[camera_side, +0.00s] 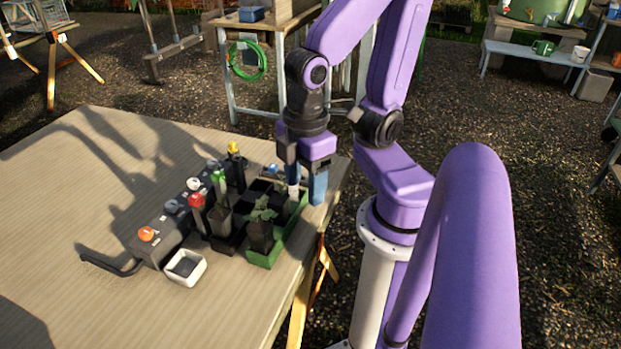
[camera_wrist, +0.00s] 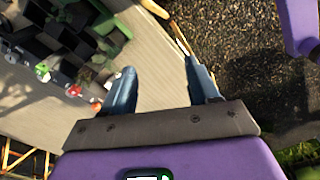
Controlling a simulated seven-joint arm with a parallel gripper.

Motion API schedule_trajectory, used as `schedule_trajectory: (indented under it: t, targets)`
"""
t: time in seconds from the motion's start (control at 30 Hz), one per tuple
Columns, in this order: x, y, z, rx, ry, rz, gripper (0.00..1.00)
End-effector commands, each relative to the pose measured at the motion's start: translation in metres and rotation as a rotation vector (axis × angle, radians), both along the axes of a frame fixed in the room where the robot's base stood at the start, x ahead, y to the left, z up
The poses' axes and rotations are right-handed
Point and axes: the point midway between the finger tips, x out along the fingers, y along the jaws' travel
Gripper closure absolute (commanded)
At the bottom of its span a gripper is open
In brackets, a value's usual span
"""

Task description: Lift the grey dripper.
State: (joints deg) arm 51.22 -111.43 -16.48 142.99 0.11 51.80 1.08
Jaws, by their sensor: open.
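I cannot single out the grey dripper with certainty. A grey-capped piece (camera_side: 171,206) sits in the long dark rack (camera_side: 160,252) on the table, in line with white caps and an orange one; it may be the dripper or not. My gripper (camera_side: 306,188) points down at the table's right edge, to the right of the black and green trays. In the wrist view my gripper (camera_wrist: 160,76) has its blue fingers spread wide. Only tabletop and table edge show between them, with nothing held.
Red-topped (camera_side: 196,201), green-topped (camera_side: 219,176) and yellow-topped (camera_side: 233,148) items stand upright by the rack. A green tray (camera_side: 262,260) holds a leafy seedling pot. A small white square pot (camera_side: 184,268) stands in front. The table's left side is bare.

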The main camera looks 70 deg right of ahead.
Motion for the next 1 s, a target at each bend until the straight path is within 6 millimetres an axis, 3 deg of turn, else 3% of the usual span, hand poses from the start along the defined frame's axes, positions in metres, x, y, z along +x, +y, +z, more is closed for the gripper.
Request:
schedule_trajectory:
  t: [0.27,0.47,0.7,1.0]
  targets:
    - [0.061,-0.02,-0.011,-0.005,0.007,-0.432,0.4]
    - [0.105,-0.051,-0.021,-0.006,0.013,-0.776,0.4]
    - [0.147,-0.105,-0.036,-0.006,0.018,-1.185,0.4]
    - [0.171,-0.193,-0.057,-0.003,0.026,-1.698,0.4]
